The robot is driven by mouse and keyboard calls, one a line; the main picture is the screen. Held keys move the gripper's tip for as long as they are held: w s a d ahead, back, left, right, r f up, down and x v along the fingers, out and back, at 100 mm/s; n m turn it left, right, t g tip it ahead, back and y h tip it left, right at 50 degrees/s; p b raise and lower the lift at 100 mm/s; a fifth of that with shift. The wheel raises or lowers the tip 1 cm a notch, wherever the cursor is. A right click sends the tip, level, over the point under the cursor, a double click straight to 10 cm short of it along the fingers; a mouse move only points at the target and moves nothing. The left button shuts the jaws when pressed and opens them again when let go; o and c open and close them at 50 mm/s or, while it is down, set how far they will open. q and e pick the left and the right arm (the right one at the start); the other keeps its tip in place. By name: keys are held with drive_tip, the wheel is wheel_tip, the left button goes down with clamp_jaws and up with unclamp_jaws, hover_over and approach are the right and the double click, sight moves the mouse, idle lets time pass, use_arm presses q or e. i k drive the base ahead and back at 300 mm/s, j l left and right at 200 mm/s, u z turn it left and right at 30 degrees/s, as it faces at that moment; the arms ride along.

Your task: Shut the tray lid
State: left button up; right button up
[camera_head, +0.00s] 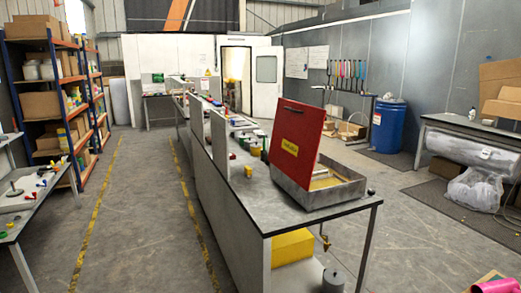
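A grey metal tray (335,194) sits near the front end of the long workbench. Its red lid (297,136) stands open, raised steeply on the tray's left side, with a yellow label on its face. Part of the tray's inside shows, with something yellowish in it. The lid's lower edge meets the tray; the hinge itself is too small to make out. Neither of my grippers shows in the head view.
The grey workbench (254,204) runs away from me, with small coloured pots left of the tray. A yellow box (292,247) lies beneath it. Open floor lies on both sides. Shelves (50,90) line the left; a blue drum (387,125) stands right.

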sight(296, 135)
drive_tip(key=i+j+z, duration=0.25)
drive_tip(key=i, duration=0.15)
drive_tip(key=i+j+z, duration=0.2)
drive_tip(key=i, duration=0.2)
